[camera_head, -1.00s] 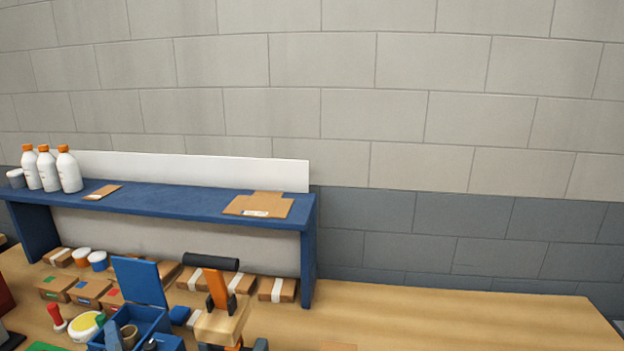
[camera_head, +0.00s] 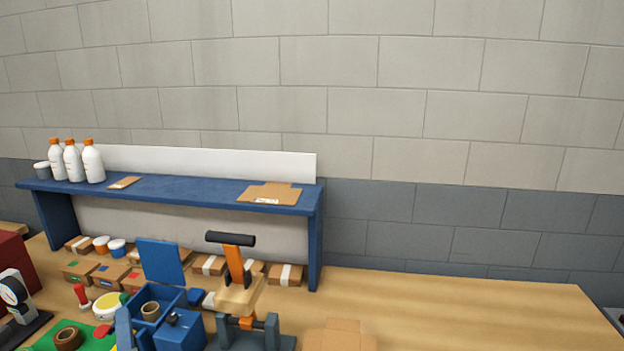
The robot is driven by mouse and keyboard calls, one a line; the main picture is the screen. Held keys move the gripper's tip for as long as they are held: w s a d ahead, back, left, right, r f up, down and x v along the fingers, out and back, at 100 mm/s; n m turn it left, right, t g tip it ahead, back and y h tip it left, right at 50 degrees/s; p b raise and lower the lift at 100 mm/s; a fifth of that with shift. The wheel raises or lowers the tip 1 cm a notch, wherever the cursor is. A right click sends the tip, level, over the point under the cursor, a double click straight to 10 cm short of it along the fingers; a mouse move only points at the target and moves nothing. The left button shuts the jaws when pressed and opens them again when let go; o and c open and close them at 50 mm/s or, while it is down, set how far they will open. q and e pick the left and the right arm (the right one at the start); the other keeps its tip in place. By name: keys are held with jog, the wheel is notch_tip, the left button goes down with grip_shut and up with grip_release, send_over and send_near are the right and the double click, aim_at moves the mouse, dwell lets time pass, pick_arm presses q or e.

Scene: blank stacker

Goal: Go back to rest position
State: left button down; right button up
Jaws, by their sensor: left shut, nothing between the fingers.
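My right gripper is out of view. A flat brown cardboard blank (camera_head: 270,194) lies at the right end of the blue shelf (camera_head: 215,191). Another brown blank (camera_head: 338,337) lies on the table at the bottom edge, partly cut off. A press-like device with an orange lever (camera_head: 234,262), a black handle and a grey base (camera_head: 255,341) stands left of it.
The wooden table (camera_head: 470,310) is clear on the right. The blue bin (camera_head: 160,295) holds a tape roll. Several small boxes (camera_head: 110,274) stand under the shelf. White bottles (camera_head: 92,162) stand on it. A dark tape dispenser (camera_head: 22,322) is far left.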

pick_arm(q)
jog(key=s+d+f+m+h, duration=0.1)
jog(key=d+f+m+h, duration=0.2)
jog(key=d+m+h, duration=0.6)
jog(key=s+d+f+m+h, duration=0.15)
jog(key=d+m+h, duration=0.35)
jog(key=m+h, duration=0.7)
jog(key=s+d+f+m+g+y, duration=0.25)
jog(key=f+m+g, duration=0.35)
jog(key=f, duration=0.8)
jog(key=s+a+f+n+g+y, duration=0.2)
jog(key=s+a+f+g+y, duration=0.5)
jog(key=s+a+f+g, duration=0.5)
notch_tip(320, 180, down, 34)
jog(key=s+a+b, duration=0.1)
jog(key=s+a, duration=0.1)
jog(key=s+f, duration=1.8)
jog(key=shift+a+f+n+b, duration=0.15)
jog(key=shift+a+n+b, duration=0.2)
jog(key=shift+a, duration=0.1)
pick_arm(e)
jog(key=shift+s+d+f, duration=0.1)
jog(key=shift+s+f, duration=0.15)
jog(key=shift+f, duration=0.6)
